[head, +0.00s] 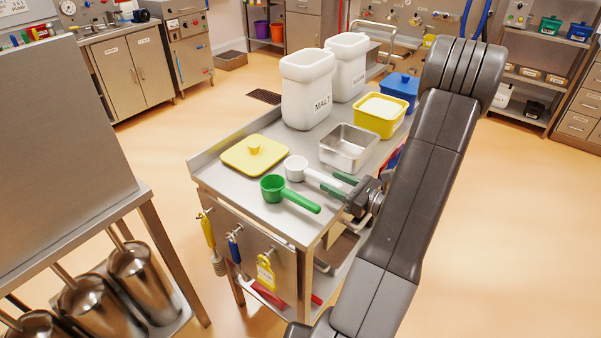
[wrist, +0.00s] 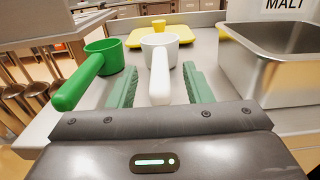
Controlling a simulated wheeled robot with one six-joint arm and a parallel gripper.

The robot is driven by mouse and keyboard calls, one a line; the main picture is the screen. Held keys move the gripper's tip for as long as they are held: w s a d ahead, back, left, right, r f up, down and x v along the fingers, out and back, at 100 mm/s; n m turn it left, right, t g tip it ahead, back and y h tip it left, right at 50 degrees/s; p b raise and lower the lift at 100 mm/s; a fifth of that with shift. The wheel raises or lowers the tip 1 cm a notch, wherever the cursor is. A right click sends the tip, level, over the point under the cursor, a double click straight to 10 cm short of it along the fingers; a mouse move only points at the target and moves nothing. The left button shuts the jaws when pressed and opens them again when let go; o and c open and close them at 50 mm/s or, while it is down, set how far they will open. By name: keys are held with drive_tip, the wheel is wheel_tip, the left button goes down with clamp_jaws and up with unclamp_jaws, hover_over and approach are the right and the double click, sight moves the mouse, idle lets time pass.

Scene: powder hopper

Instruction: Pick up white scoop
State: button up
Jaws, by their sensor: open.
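The white scoop (head: 297,169) lies on the steel table, its cup toward the left and its handle pointing right toward my gripper. It also shows in the wrist view (wrist: 159,62), with the handle running back between the fingers. My gripper (head: 339,186) is open, its two green fingers on either side of the white handle, and a gap shows on each side. In the wrist view the gripper (wrist: 160,90) holds nothing. A green scoop (head: 286,192) lies just in front of the white one, and to its left in the wrist view (wrist: 92,72).
A steel pan (head: 348,148) stands close to the right of the gripper in the wrist view. A yellow lid (head: 254,155) lies beyond the scoops. A yellow tub (head: 380,115), a blue container (head: 400,91) and white bins (head: 307,90) stand farther back. The table (head: 222,185) is bare at its near left.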

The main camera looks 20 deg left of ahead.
sight(325, 177)
drive_tip(key=shift+x, duration=1.85)
clamp_jaws()
drive_tip(key=shift+r+p, duration=0.4)
drive_tip(key=shift+r, duration=4.6)
